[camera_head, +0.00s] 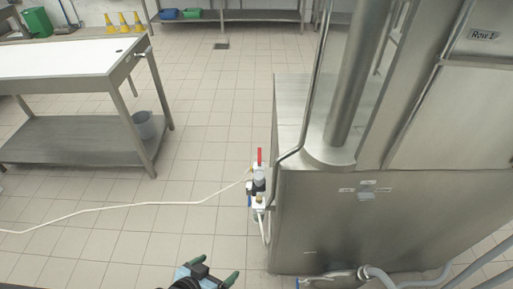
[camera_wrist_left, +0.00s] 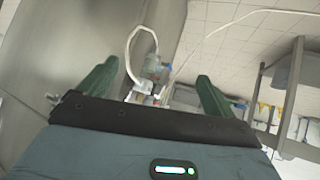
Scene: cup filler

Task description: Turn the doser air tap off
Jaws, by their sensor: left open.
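The doser air tap is a red lever (camera_head: 259,157) standing upright on a small valve and filter assembly (camera_head: 258,186) at the left side of the steel machine. A white hose joins the assembly. My left gripper (camera_head: 215,270) is at the bottom of the head view, to the left of and nearer than the tap, apart from it. Its green fingers are spread with nothing between them. In the left wrist view, the blurred valve assembly (camera_wrist_left: 156,68) shows beyond and between the fingers; the lever is not clear there. My right gripper is not in view.
The steel machine (camera_head: 345,220) fills the right side. The white hose (camera_head: 125,207) runs left across the tiled floor. A steel table (camera_head: 75,58) with a grey bucket (camera_head: 143,125) on its lower shelf stands at the left. Floor between is free.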

